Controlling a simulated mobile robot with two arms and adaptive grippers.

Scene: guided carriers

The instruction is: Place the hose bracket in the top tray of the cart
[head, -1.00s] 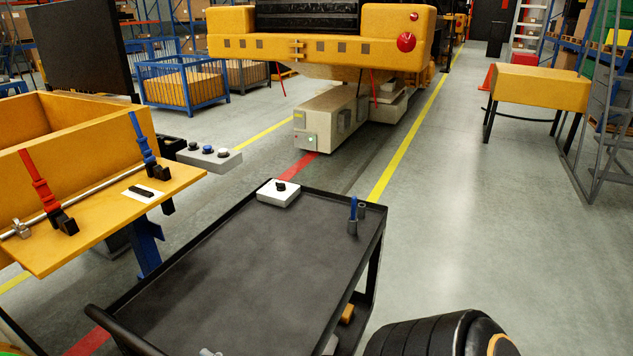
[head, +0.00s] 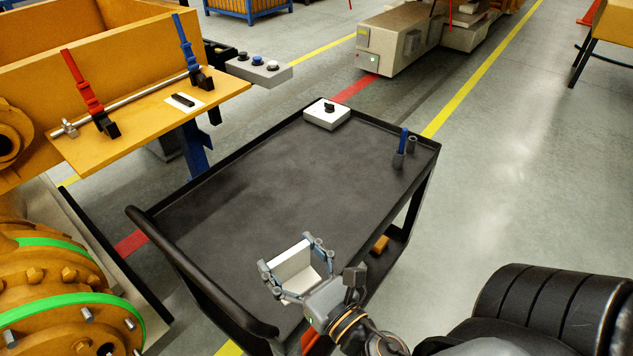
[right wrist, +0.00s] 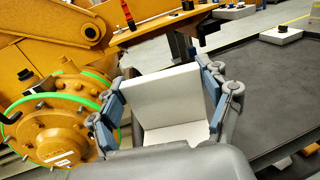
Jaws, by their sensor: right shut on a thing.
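The hose bracket (head: 292,262) is a white L-shaped piece. My right gripper (head: 286,251) is shut on it, with a finger on either side. In the right wrist view the bracket (right wrist: 163,96) shows between the fingers, its upright plate and lower flange visible. The cart's black top tray (head: 250,185) is wide and mostly bare. In the head view the bracket appears in front of the tray's near right part; its height above the tray cannot be told. The tray (right wrist: 265,90) lies to the right in the wrist view. My left gripper is not in view.
A white box with a black knob (head: 326,114) sits at the tray's far corner. Blue and dark upright pieces (head: 402,145) stand at its right corner. A yellow bench (head: 150,125) with red and blue tools is left. An orange flanged machine (head: 60,290) is near left.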

